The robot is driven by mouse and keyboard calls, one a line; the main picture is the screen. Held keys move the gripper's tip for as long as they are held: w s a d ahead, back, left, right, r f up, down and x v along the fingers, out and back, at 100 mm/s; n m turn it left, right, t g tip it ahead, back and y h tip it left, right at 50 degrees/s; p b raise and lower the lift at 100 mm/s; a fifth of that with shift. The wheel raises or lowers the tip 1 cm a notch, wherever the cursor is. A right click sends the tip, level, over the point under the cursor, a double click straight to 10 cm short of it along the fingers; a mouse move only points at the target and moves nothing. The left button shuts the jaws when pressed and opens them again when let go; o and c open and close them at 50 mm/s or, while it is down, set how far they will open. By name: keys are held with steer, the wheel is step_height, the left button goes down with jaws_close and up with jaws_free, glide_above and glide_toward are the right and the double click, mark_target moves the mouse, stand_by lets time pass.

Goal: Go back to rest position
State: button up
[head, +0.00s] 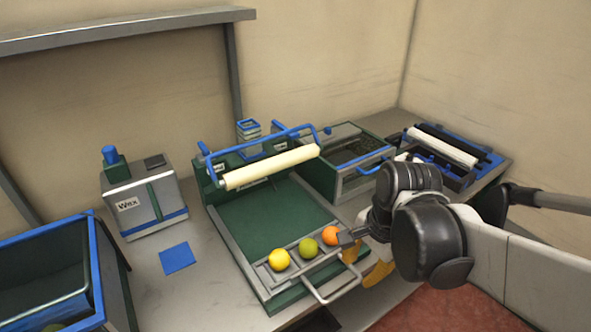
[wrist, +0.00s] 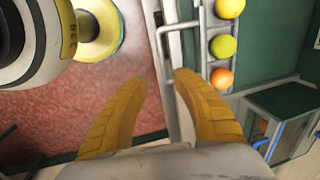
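My gripper (wrist: 158,82) is open, with its two yellow curved fingers spread and nothing between them. In the head view my gripper (head: 366,272) is at the front right of the green tray station (head: 265,222), partly hidden by my arm. A yellow fruit (head: 279,259), a green fruit (head: 308,247) and an orange fruit (head: 330,235) sit in a row in the station's front channel. In the wrist view the orange fruit (wrist: 221,78) lies to the right of the fingers, apart from them.
A metal handle (head: 330,291) juts from the station's front. A roller (head: 272,167) spans above the station. A wax box (head: 146,198) and a blue-rimmed bin (head: 96,265) stand left. A drawer unit (head: 345,165) and another roller tray (head: 445,146) are behind my arm. Reddish floor (wrist: 60,115) lies below.

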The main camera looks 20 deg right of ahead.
steer(key=shift+r, duration=0.2)
steer(key=a+r+n+t, duration=0.5)
steer(key=n, duration=0.9)
steer(key=shift+w+a+r+h, duration=0.2)
steer(key=shift+w+r+h, duration=0.1)
steer(key=shift+w, duration=0.05)
stand_by(1.1)
